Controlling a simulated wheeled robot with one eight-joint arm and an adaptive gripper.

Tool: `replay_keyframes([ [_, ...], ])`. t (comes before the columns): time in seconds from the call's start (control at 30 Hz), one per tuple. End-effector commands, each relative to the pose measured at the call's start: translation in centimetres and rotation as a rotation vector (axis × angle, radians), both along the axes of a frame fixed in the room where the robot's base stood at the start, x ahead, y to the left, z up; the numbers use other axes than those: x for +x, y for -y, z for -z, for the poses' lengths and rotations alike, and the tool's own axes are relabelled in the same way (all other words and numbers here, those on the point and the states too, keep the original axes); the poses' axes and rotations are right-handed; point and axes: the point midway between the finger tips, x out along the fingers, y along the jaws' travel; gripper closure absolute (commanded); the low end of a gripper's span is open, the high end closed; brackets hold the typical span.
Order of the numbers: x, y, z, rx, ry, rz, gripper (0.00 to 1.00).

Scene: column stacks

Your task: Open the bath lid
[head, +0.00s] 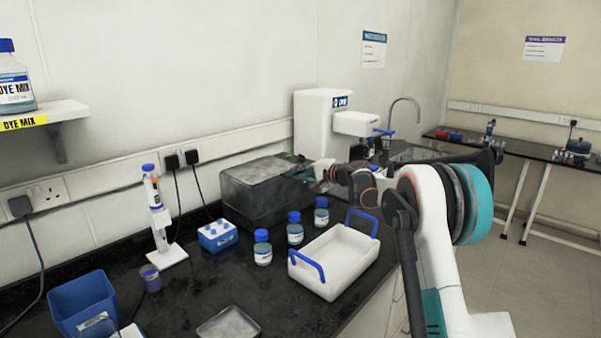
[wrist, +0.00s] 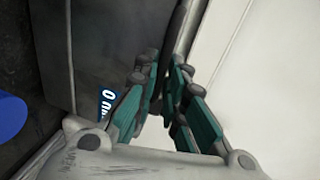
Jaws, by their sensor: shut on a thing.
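The bath (head: 250,206) is a dark grey box on the black bench, against the back wall. Its smoky grey lid (head: 258,170) lies across the top and looks closed in the head view. My gripper (head: 313,172) is at the right end of the bath, small and partly hidden by my arm. In the wrist view my gripper (wrist: 165,75) has its teal-padded fingers close together at the edge of a dark grey panel, which looks like the lid (wrist: 90,50). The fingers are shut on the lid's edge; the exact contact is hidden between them.
In front of the bath stand several blue-capped bottles (head: 295,232), a blue rack (head: 217,235) and a white tray (head: 335,262) with blue handles. A pipette stand (head: 160,222) is at left. A white dispenser (head: 318,122) and a tap (head: 405,105) are behind.

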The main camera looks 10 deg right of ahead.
Motion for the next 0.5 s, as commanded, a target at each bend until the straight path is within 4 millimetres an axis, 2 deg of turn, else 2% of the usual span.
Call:
replay_keyframes([
  [0.27,0.0,0.1,-1.5,-0.045,0.034,0.005,1.0],
  [0.5,-0.3,-0.3,-4.8,-0.167,0.125,0.006,1.0],
])
